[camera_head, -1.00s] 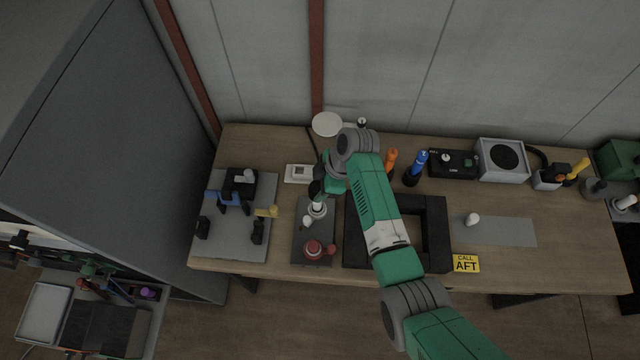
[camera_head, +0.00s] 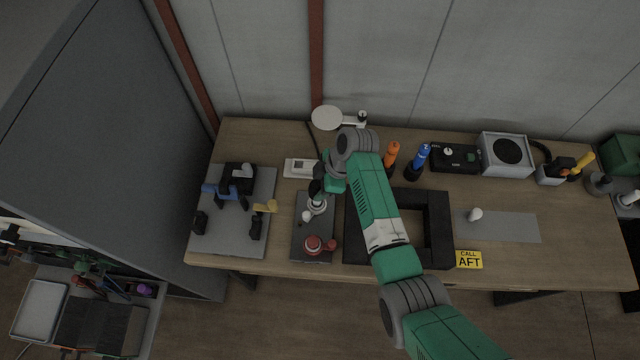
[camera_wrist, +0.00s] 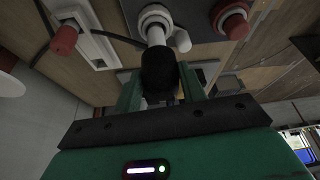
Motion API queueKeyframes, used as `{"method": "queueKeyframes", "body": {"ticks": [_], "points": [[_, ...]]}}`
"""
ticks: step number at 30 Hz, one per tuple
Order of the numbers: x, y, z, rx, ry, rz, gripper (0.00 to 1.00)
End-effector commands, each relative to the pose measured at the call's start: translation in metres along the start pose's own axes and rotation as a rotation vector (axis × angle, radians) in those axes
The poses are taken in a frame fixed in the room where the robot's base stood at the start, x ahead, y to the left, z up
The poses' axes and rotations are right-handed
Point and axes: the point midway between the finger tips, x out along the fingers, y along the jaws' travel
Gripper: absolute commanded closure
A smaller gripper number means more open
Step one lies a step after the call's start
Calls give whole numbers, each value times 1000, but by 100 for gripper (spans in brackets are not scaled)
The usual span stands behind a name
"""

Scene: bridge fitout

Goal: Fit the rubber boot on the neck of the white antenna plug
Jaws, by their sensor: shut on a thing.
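My gripper (camera_wrist: 160,88) is shut on the black rubber boot (camera_wrist: 159,72), which stands out between the green fingers in the wrist view. The white antenna plug (camera_wrist: 155,22) is straight beyond the boot, with its neck pointing toward it. The boot's far end meets or overlaps the neck in the picture; I cannot tell how far it is on. In the head view the dark boot (camera_head: 315,188) is just above the white plug (camera_head: 317,206), which stands on a dark grey plate (camera_head: 312,226). My gripper (camera_head: 318,186) is partly hidden by my arm there.
A red plug (camera_head: 314,245) stands on the same plate, with a small white piece (camera_head: 306,216) beside the white plug. A black square frame (camera_head: 437,232) is to the right. A grey plate with clamps (camera_head: 232,240) is left. A white box (camera_head: 300,168) lies behind.

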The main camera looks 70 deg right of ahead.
Motion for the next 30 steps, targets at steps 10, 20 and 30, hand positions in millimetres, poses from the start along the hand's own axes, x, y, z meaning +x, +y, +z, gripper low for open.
{"method": "queueKeyframes", "body": {"ticks": [10, 20, 30], "points": [[6, 0, 2, 0, 0, 0, 81], [22, 0, 9, -1, 0, 0, 81], [27, 0, 11, -1, 0, 0, 81]]}}
